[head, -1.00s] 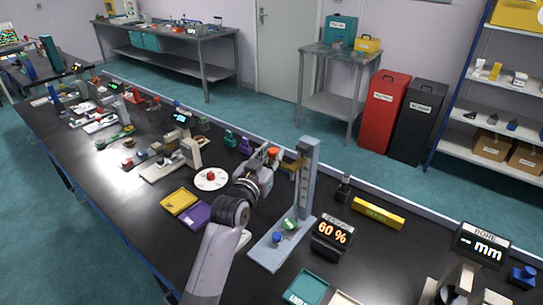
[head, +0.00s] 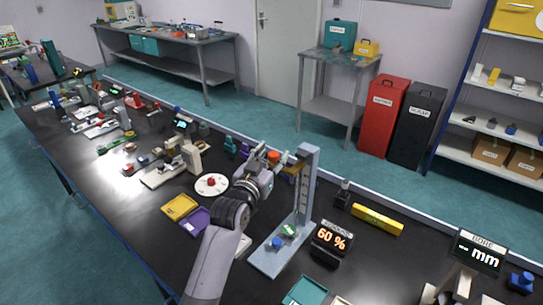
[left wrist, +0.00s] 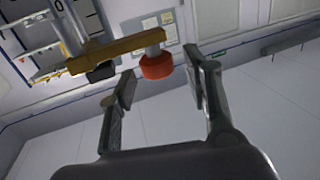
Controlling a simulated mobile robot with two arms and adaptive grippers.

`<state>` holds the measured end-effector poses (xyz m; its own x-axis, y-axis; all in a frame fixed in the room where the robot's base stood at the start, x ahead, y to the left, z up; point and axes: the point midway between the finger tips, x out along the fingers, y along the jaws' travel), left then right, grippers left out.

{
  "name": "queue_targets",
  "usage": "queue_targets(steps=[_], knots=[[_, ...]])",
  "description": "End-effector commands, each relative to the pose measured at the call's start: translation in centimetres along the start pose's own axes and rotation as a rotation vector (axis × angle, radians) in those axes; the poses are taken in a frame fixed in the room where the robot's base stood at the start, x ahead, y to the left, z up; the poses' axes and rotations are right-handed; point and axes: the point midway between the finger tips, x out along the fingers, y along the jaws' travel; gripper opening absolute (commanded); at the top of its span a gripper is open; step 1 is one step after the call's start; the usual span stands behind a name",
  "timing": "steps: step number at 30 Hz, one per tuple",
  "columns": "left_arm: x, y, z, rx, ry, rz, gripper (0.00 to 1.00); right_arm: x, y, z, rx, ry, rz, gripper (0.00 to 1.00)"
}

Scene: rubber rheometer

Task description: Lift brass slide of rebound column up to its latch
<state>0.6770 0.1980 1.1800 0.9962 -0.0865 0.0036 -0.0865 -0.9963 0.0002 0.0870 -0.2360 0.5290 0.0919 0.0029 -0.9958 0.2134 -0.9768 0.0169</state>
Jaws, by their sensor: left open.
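The rebound column (head: 305,190) is a tall grey-blue upright with a scale, standing on a flat base. Its brass slide (head: 293,169) sits near the column's top, carrying an orange-red knob (head: 273,156) on its outer end. In the left wrist view the slide (left wrist: 115,48) is a horizontal brass bar, and the knob (left wrist: 156,66) hangs from a pale stem at its right end. My left gripper (left wrist: 165,90) is open; the knob appears between its fingertips, apart from both fingers. The latch cannot be clearly made out. My right gripper is not in view.
The column's base (head: 268,262) holds a green piece and a blue knob. A yellow bar (head: 377,219) lies to the right. Yellow (head: 179,206) and purple (head: 196,221) trays and a round white dish (head: 211,185) are left of my arm.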

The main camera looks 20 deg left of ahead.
Motion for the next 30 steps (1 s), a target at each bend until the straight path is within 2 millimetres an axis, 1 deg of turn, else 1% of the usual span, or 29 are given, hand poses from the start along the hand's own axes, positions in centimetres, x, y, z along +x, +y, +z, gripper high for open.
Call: queue_targets(steps=[7, 11, 14, 21, 24, 27, 30], knots=[[-0.1, 0.0, 0.2, 0.000, -0.003, 0.000, 0.46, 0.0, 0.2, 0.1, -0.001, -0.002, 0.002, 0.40], [-0.9, 0.0, 0.2, 0.001, -0.004, 0.000, 0.46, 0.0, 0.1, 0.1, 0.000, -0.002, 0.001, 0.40], [-2.3, 0.0, 0.3, 0.001, -0.004, 0.000, 0.46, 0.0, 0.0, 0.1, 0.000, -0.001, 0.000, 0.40], [-7.4, 0.0, 0.3, 0.001, -0.004, 0.000, 0.46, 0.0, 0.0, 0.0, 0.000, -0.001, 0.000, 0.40], [-9.2, 0.0, 0.2, 0.001, -0.004, 0.000, 0.46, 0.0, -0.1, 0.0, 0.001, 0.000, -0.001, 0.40], [-10.6, 0.0, 0.2, 0.001, -0.004, 0.000, 0.46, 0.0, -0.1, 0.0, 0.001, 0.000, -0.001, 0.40], [-11.5, 0.0, 0.2, 0.001, -0.003, 0.000, 0.46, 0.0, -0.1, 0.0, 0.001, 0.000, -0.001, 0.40]])
